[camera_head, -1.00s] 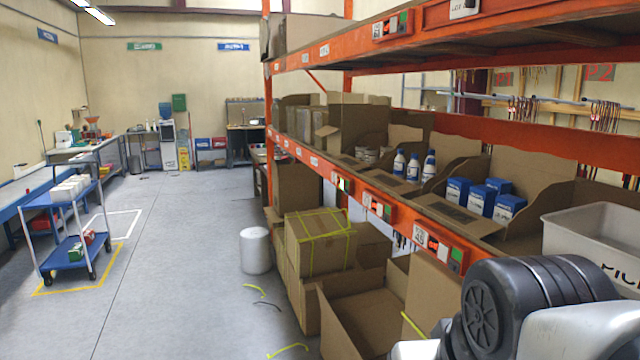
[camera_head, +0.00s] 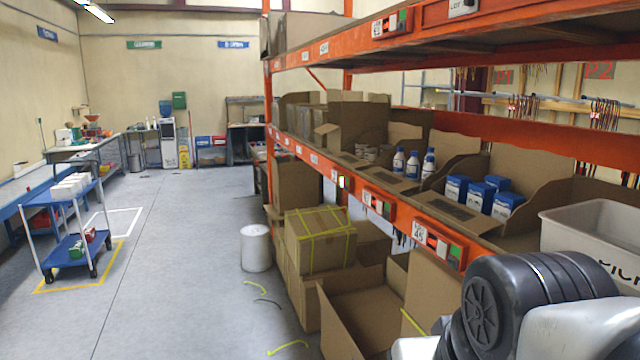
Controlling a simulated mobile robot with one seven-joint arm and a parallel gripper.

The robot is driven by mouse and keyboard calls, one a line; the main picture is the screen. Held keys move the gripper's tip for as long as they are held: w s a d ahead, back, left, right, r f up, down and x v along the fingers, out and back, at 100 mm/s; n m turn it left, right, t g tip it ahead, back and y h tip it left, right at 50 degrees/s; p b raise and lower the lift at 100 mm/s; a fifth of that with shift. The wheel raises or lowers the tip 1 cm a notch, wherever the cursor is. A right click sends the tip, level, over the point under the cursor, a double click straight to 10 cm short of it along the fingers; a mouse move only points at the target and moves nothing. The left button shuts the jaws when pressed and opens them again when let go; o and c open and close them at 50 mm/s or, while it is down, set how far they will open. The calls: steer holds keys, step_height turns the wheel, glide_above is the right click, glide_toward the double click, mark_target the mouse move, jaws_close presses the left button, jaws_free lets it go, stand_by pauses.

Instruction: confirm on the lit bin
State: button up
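Bin modules with small displays and buttons sit along the orange shelf edge. The nearest module (camera_head: 438,245) has a red-orange display and a green button. It sits below the bin of blue boxes (camera_head: 483,193). A second module (camera_head: 376,204) is below the bin of white bottles with blue labels (camera_head: 413,163). A third, smaller module (camera_head: 342,182) shows a bright whitish-green patch farther along. Another module (camera_head: 391,22) is on the upper beam. I cannot tell for certain which is lit. My gripper is out of view; only part of my arm shows at lower right.
A grey tote (camera_head: 585,228) stands at the right, partly behind my arm. Open cardboard boxes (camera_head: 352,318) and a strapped carton (camera_head: 320,240) lie under the shelf. A white drum (camera_head: 256,248) and a blue cart (camera_head: 70,240) stand on the floor. The aisle between them is clear.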

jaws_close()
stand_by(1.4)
